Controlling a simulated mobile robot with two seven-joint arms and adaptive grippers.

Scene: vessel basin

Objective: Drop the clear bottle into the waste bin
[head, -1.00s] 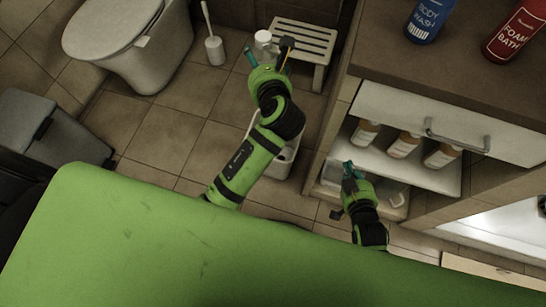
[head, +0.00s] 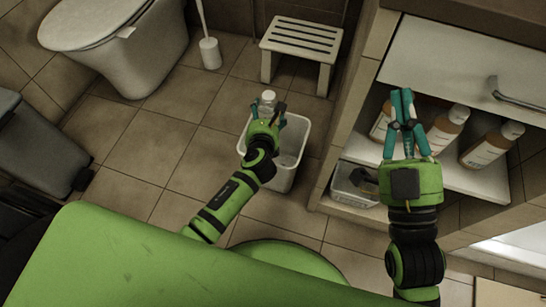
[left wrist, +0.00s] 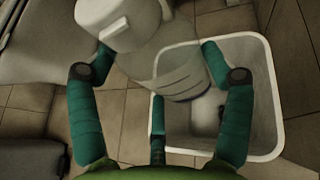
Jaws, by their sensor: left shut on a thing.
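The clear bottle (head: 267,98) is between the fingers of my left gripper (head: 265,110), with its cap end up in the head view. The left wrist view also shows the translucent bottle (left wrist: 180,76) between the two teal fingers of that gripper (left wrist: 160,55). The white waste bin (head: 302,142) stands on the floor beside and below it; its open top (left wrist: 272,100) lies to the right in the left wrist view. The bottle overlaps the bin's far left rim there. My right gripper (head: 403,95) has its fingertips close together, with nothing visible in it, in front of the cabinet shelf.
A white slatted stool (head: 300,38) stands behind the bin. A toilet brush (head: 209,52) and toilet (head: 115,35) are further left. A grey bin (head: 35,145) is at the left edge. The cabinet (head: 360,110) at right holds several brown bottles (head: 488,147).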

